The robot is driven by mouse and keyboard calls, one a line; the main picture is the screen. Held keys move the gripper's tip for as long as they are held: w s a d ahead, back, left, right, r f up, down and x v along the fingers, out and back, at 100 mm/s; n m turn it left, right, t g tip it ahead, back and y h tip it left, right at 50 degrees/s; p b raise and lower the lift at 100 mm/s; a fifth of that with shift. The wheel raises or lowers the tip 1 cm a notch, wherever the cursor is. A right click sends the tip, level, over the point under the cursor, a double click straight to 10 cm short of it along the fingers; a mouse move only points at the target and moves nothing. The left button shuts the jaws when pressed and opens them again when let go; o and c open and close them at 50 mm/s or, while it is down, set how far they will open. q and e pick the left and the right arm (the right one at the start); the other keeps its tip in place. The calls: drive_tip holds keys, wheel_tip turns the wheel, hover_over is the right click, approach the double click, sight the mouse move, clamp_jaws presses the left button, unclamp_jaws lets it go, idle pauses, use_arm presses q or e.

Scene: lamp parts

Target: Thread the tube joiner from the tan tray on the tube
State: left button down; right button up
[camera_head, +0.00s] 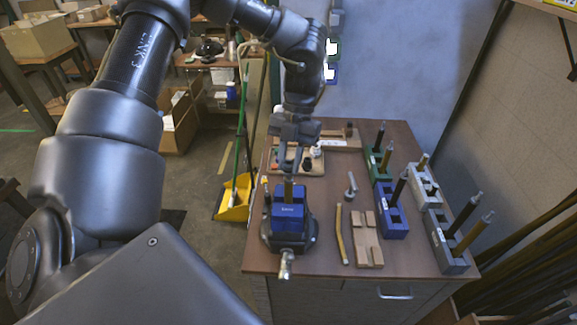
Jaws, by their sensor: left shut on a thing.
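My left gripper (294,146) points down over the tan tray (313,171) at the back left of the table. It is shut on a small part, which I take to be the tube joiner; the fingers mostly hide it. Small dark and white parts show in the tray around the gripper. The tube (288,189) is a short brassy rod standing upright in the blue vise (290,213), nearer to me than the gripper and apart from it. My right gripper is not in view.
Green (377,164), blue (391,212) and grey (443,243) blocks with upright rods stand at the right. A wall borders the back.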

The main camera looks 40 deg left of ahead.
use_arm(q)
drive_tip(key=shift+f+m+p, duration=0.1)
drive_tip(key=shift+m+p, duration=0.3)
drive_tip(key=shift+m, duration=0.3)
drive_tip(key=shift+y, duration=0.3)
drive_tip(key=shift+d+m+y+p, duration=0.1)
drive_tip(key=shift+m+y+p, duration=0.3)
drive_tip(key=shift+m, duration=0.5)
drive_tip(key=shift+d+m, duration=0.1)
drive_tip(key=shift+m, duration=0.7)
drive_tip(key=m+y, duration=0.1)
drive_tip(key=m, duration=0.1)
drive_tip(key=shift+f+m, duration=0.1)
drive_tip(key=shift+m, duration=0.3)
drive_tip(key=shift+m+y, duration=0.3)
drive_tip(key=shift+m, duration=0.1)
